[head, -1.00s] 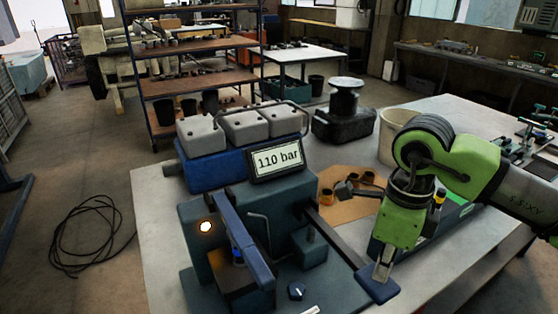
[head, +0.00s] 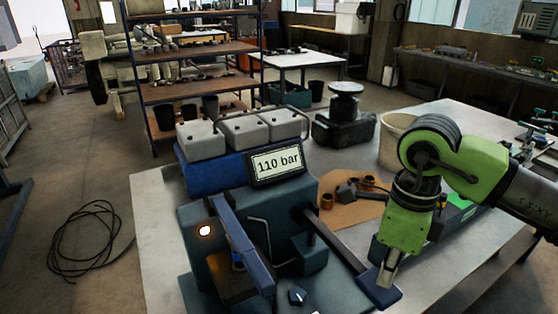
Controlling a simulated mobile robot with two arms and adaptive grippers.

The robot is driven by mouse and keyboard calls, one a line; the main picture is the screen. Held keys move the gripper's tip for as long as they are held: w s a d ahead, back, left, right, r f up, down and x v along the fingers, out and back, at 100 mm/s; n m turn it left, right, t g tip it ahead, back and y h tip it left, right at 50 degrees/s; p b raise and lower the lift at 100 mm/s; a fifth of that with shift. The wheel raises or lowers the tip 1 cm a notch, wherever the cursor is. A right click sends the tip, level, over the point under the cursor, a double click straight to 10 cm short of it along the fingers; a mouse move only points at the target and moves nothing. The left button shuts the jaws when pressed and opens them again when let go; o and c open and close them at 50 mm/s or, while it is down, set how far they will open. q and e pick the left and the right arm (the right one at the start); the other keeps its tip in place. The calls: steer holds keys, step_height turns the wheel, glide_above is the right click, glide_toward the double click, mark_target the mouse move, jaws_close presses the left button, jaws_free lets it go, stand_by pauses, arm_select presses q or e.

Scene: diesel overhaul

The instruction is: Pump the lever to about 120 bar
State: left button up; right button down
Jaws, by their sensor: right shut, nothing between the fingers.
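The test pump (head: 217,244) stands on the near part of the grey workbench. The dark lever (head: 336,240) runs from the pump down to the right and ends in a flat blue pad (head: 379,290). My right gripper (head: 382,284) is shut with nothing between its fingers. Its fingertips are at the top of the pad and appear to touch it. My left gripper is not in view.
Three grey-lidded units on a blue base (head: 215,175) stand behind the display. A brown mat (head: 347,212) with small brass parts lies right of the lever. A beige bucket (head: 396,140) and a dark stand (head: 344,125) are further back. A cable coil (head: 85,240) lies on the floor.

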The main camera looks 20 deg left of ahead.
steer(key=shift+s+d+r, duration=0.1)
steer(key=shift+s+r, duration=0.05)
steer(key=shift+r, duration=0.1)
steer(key=shift+r+p, duration=0.8)
steer(key=shift+r, duration=1.2)
